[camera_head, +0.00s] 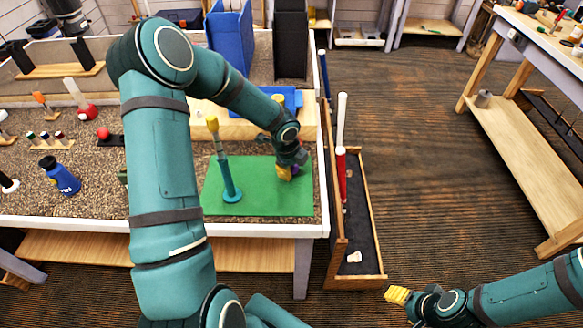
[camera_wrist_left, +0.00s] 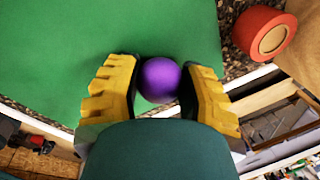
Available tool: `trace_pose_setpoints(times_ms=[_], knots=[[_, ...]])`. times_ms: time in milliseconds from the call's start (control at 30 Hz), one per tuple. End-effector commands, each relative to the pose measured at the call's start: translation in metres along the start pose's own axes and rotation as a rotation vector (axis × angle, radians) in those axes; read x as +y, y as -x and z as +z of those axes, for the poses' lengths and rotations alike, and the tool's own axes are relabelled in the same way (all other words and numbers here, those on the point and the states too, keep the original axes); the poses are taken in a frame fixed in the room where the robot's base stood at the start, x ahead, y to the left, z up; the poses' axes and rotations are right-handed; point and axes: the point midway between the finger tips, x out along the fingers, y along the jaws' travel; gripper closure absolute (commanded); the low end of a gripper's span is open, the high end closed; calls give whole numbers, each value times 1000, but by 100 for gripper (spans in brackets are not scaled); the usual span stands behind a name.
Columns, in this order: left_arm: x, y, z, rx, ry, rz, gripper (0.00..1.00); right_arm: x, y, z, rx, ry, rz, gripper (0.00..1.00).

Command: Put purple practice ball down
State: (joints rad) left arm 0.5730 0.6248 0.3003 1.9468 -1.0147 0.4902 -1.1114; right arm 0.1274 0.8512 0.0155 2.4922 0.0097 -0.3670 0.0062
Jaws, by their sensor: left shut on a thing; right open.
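My left gripper (camera_head: 286,172) is low over the right part of the green mat (camera_head: 254,203) on the bench. In the left wrist view its yellow fingers (camera_wrist_left: 162,92) are on both sides of the purple practice ball (camera_wrist_left: 160,79), shut on it. In the head view the ball is mostly hidden by the gripper, with only a bit of purple showing. I cannot tell whether the ball touches the mat. My right gripper (camera_head: 397,295) is open and empty, over the floor at the lower right, well away from the bench.
A teal-based stand with a yellow-topped shaft (camera_head: 231,192) stands on the mat, left of the gripper. A wooden rack (camera_head: 378,262) with upright clubs is beside the bench's right edge. The mat's front middle is clear.

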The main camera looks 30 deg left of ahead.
Motion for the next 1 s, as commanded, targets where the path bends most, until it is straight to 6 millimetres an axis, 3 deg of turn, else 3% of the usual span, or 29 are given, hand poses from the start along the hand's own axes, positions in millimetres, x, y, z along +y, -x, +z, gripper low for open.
trace_pose_setpoints(times_ms=[300, 333, 400, 767, 1000], knots=[[0, -3, 0, -1, 0, -1, 99, 1, -2, 1, -2, 1, 0, 44], [0, -2, 0, -1, 0, -1, 50, 1, -2, 1, -2, 1, 0, 44], [0, -2, 0, 0, 0, -1, 32, 1, -2, 1, -2, 1, 0, 44], [-1, 1, 0, -1, 0, -2, 32, 0, 1, 0, -1, 0, 0, 44], [-2, 38, 1, -3, 1, -4, 32, -4, 10, -4, 8, -2, 1, 44]])
